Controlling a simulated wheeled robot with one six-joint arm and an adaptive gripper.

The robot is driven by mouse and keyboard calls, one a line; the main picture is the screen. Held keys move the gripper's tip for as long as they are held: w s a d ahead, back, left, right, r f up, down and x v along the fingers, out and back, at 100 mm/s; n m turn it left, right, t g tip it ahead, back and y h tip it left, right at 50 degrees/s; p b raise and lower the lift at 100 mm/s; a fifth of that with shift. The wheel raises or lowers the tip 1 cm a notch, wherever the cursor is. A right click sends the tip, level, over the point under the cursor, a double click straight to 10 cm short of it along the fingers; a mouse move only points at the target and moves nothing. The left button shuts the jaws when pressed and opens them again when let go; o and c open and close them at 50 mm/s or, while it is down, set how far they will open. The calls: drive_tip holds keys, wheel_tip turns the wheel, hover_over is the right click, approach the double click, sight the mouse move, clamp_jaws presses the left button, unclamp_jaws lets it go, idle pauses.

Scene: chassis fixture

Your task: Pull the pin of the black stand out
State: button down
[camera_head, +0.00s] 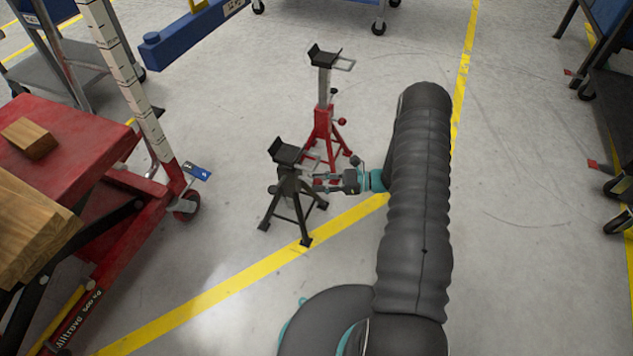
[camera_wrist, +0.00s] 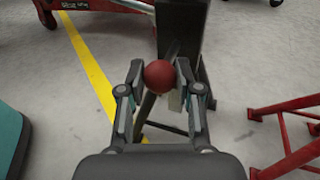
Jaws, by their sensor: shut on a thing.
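The black stand (camera_head: 290,183) stands upright on its splayed legs on the floor in the head view, with a flat saddle on top. In the wrist view its dark column (camera_wrist: 184,28) rises behind the fingers. The pin's round red knob (camera_wrist: 158,76) sits between my fingertips in the wrist view. My gripper (camera_head: 322,183) reaches in from the right beside the stand's upper part, and it is shut on the knob (camera_wrist: 159,72). The pin's shaft is hidden behind the knob, so I cannot tell how deep it sits.
A red stand (camera_head: 324,124) stands close behind the black one and shows at the right in the wrist view (camera_wrist: 294,150). A red lift cart (camera_head: 70,140) with wooden blocks is at the left. A yellow line (camera_head: 240,268) crosses the floor. Open floor lies to the right.

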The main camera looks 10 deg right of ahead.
drive_tip(key=shift+s+d, duration=0.65)
drive_tip(key=shift+d, duration=0.25)
unclamp_jaws()
drive_tip(key=s+d, duration=0.4)
drive_tip(key=d, duration=0.2)
drive_tip(key=shift+s+d+b, duration=0.2)
drive_tip(key=shift+s+b, duration=0.15)
drive_tip(key=shift+b, duration=0.05)
drive_tip(key=shift+f, duration=0.1)
